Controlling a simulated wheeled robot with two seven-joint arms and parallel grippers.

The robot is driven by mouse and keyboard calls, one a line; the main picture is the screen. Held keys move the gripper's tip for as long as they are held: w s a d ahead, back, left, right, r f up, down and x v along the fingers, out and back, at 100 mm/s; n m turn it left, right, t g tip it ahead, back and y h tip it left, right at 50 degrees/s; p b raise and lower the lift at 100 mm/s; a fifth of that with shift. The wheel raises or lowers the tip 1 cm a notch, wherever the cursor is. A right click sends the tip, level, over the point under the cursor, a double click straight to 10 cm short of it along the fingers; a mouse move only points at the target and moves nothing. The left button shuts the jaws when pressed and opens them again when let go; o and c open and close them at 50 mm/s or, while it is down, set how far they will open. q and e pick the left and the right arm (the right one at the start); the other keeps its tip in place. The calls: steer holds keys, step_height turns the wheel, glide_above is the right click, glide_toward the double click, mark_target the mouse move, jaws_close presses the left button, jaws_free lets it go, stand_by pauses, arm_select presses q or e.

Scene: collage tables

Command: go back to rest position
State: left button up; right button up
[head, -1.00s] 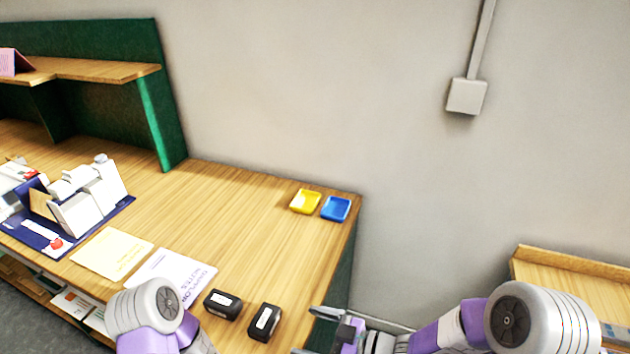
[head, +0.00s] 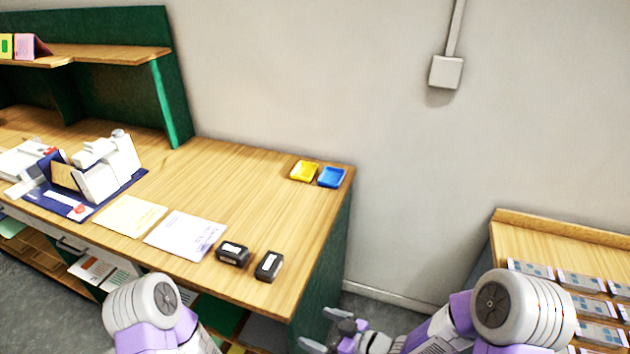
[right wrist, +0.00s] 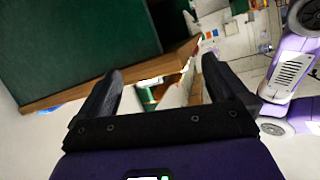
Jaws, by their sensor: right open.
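My right gripper (head: 325,328) is at the bottom of the head view, off the right end of the wooden table (head: 250,185) and below its top. Its two fingers stand apart with nothing between them. In the right wrist view the open gripper (right wrist: 155,85) also shows empty, with the green end panel of the table (right wrist: 65,45) beyond it. My left arm (head: 150,315) enters at the bottom left of the head view, in front of the table. My left gripper is out of view.
Two black boxes (head: 269,266) (head: 233,253) stand near the table's front right. A yellow tray (head: 304,171) and a blue tray (head: 331,177) lie at the back right. Papers (head: 185,235) lie mid-table. A second table (head: 560,235) stands at right. Open floor lies between.

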steer(key=s+d+f+m+g+h, duration=0.1)
steer(key=s+d+f+m+h, duration=0.15)
steer(key=f, duration=0.35)
steer(key=s+d+f+m+g+h, duration=0.1)
steer(key=d+f+m+h, duration=0.25)
steer(key=f, duration=0.35)
steer(key=s+d+f+m+g+h, duration=0.1)
steer(key=s+f+m+g, duration=0.3)
steer(key=s, duration=0.7)
step_height(320, 180, down, 4)
steer(key=shift+d+m+g+h, duration=0.35)
steer(key=shift+d+m, duration=0.2)
steer(key=shift+m, duration=0.55)
steer(key=shift+s, duration=0.1)
